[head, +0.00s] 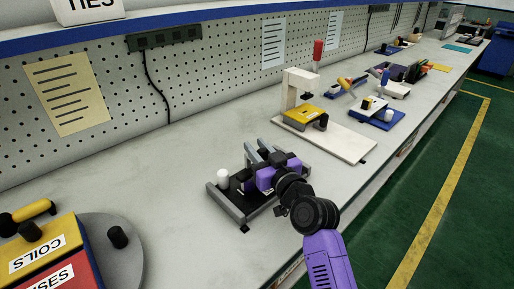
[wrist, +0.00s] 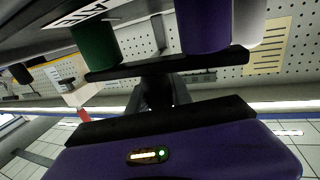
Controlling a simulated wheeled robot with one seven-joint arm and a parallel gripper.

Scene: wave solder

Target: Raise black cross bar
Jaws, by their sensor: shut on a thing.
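The fixture with grey rails (head: 228,205) sits on the bench in the head view. A white knob (head: 222,177) stands at its left end. My gripper (head: 258,177) is low over the middle of the fixture and shut on a dark part. In the wrist view a black bar (wrist: 120,69) runs across, with green, purple and white round parts beyond it. It looks like the black cross bar. A dark upright piece (wrist: 158,92) is between that bar and my gripper's purple body (wrist: 215,155). The exact grip and any gap under the bar are hidden.
A white stand with a yellow block (head: 304,113) is beyond the fixture on a pale board. The bench between is clear. A pegboard wall (head: 110,90) runs behind.

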